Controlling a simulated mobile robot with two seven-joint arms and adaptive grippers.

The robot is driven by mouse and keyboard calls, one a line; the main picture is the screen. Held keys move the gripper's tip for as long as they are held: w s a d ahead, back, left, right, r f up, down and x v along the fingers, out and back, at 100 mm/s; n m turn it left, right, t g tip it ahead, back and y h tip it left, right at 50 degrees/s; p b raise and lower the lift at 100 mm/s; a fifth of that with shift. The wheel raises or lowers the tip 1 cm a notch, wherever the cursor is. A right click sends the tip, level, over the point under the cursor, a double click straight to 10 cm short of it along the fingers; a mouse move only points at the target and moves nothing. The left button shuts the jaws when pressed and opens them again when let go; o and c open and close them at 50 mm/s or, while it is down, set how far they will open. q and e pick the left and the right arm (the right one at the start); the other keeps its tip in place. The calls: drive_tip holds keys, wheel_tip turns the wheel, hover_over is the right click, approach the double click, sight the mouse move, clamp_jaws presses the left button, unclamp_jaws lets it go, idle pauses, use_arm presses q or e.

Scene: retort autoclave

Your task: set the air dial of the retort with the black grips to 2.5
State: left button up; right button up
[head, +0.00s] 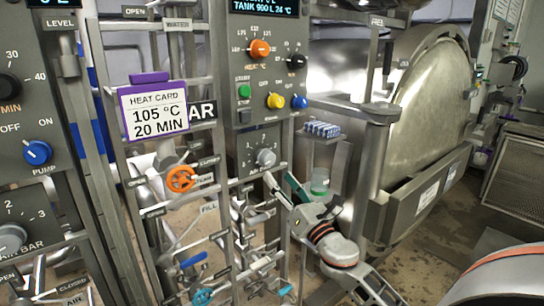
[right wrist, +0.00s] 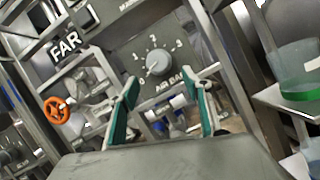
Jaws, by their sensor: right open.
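A grey air dial (head: 265,157) sits low on the middle control panel in the head view, with numbers around it. In the right wrist view the dial (right wrist: 159,62) shows above an "AIR BAR" label, with numbers 1, 2 and 3 visible; its exact setting is too small to read. My right gripper (head: 284,188) is open and empty, below and slightly right of this dial and apart from it. Its teal-padded fingers (right wrist: 168,95) frame the space below the dial in the wrist view. My left gripper is not in view. Which retort has black grips cannot be told.
Another air dial (head: 12,238) is on the left panel. A heat card (head: 155,112) and orange handwheel (head: 181,179) are left of the middle panel. A shelf with a green-bottomed beaker (head: 320,181) stands right of the gripper. The round retort door (head: 428,105) is farther right.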

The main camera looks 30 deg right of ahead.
sight(271, 161)
drive_tip(key=shift+w+d+r+n, duration=0.1)
drive_tip(key=shift+w+r+n, duration=0.15)
drive_tip(key=shift+r, duration=0.25)
drive_tip(key=shift+w+d+r+n, duration=0.1)
drive_tip(key=shift+w+r+n, duration=0.15)
drive_tip(key=shift+r, duration=0.2)
drive_tip(key=p+x, duration=0.1)
drive_tip(key=x, duration=0.5)
drive_tip(key=shift+w+p, duration=0.3)
drive_tip(key=shift+w, duration=0.1)
drive_tip(key=c, duration=1.1)
